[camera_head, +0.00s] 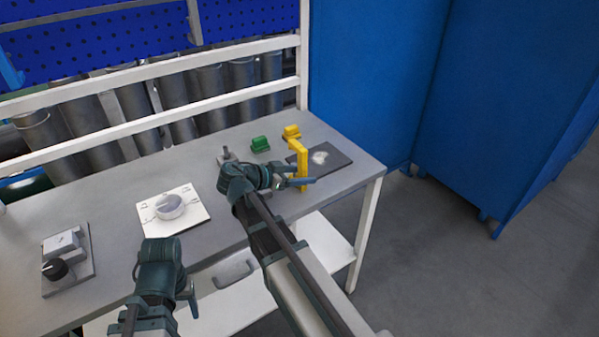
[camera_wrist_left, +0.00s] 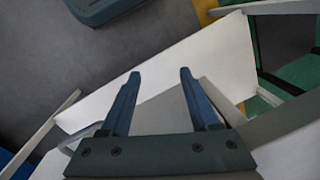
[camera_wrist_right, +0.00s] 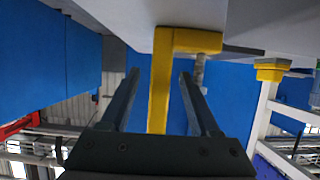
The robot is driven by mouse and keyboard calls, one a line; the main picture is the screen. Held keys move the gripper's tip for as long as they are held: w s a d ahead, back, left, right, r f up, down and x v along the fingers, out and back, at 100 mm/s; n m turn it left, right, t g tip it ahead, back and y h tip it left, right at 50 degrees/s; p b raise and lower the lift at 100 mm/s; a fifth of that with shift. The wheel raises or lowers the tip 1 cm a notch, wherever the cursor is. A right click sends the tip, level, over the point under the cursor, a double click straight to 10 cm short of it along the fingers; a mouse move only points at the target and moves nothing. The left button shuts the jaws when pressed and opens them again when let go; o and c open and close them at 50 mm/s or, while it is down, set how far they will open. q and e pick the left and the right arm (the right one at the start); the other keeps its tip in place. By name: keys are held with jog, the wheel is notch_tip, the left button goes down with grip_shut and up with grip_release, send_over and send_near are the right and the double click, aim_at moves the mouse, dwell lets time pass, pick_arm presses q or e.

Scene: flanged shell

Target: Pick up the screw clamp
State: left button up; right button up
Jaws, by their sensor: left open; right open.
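The yellow screw clamp (camera_head: 303,158) stands upright at the right end of the bench, by the front edge of a dark plate. In the right wrist view its yellow frame (camera_wrist_right: 161,85) runs between the fingers of my right gripper (camera_wrist_right: 159,75), with a gap on both sides. My right gripper (camera_head: 299,175) is open around the clamp's bar in the head view. My left gripper (camera_head: 189,292) is open and empty in front of the bench; it also shows in the left wrist view (camera_wrist_left: 160,75).
The dark plate (camera_head: 336,162) bears a pale round patch. Blue panels (camera_head: 375,80) stand behind right.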

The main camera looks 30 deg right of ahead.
jog(key=shift+d+f, duration=0.1)
jog(key=shift+d, duration=0.15)
grip_shut()
dwell(1.3)
